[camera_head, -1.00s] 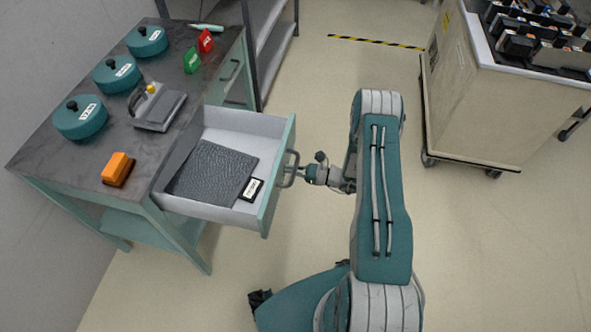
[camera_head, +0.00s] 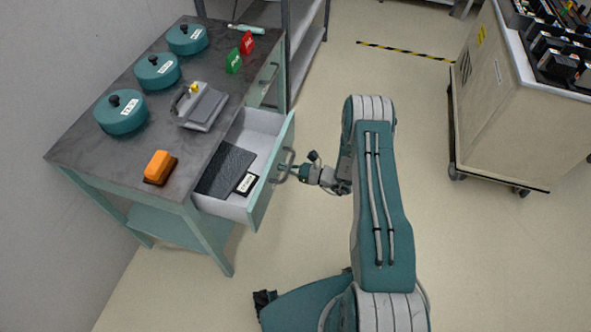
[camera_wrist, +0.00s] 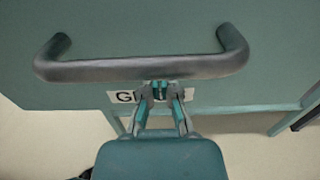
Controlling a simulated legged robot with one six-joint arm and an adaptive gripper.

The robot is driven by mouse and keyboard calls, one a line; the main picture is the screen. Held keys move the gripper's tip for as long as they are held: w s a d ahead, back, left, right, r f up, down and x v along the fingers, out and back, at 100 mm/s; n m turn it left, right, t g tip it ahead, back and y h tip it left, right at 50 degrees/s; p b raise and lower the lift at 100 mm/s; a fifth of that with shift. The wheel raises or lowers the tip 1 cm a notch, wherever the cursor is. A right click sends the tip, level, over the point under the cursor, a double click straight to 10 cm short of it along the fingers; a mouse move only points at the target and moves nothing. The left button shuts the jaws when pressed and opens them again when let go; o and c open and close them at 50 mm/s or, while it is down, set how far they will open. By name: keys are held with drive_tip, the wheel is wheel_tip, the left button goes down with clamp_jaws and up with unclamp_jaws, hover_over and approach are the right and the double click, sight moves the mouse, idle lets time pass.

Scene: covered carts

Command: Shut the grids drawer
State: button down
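The drawer (camera_head: 235,208) of the teal workbench is partly pulled out. A dark textured sheet (camera_head: 226,168) and a small black-and-white card (camera_head: 247,183) lie inside it. Its front panel carries a grey bar handle (camera_head: 283,166), which spans the wrist view (camera_wrist: 145,68). A white label starting with "G" (camera_wrist: 123,97) sits on the panel, partly hidden by my fingers. My gripper (camera_head: 294,170) is at the handle, outside the drawer. In the wrist view its fingertips (camera_wrist: 159,90) are together just below the bar; I cannot tell whether they touch it.
The bench top (camera_head: 85,150) holds several teal lidded pots, a grey device (camera_head: 201,106), an orange block (camera_head: 160,166), and red and green tags. A grey shelf (camera_head: 308,50) stands behind. A covered cart (camera_head: 515,110) stands right, with open floor between.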

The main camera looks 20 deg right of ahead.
drive_tip(key=x, duration=1.9)
drive_tip(key=shift+w+a, duration=0.1)
drive_tip(key=shift+w, duration=0.1)
drive_tip(key=shift+w+r, duration=0.1)
drive_tip(key=shift+w, duration=0.15)
drive_tip(key=shift+a+r, duration=0.1)
drive_tip(key=shift+s+d, duration=0.1)
drive_tip(key=shift+d, duration=0.35)
drive_tip(key=v, duration=1.3)
drive_tip(key=shift+s+d+f, duration=0.1)
drive_tip(key=shift+f, duration=0.2)
drive_tip(key=shift+s+d, duration=0.1)
drive_tip(key=shift+s, duration=0.1)
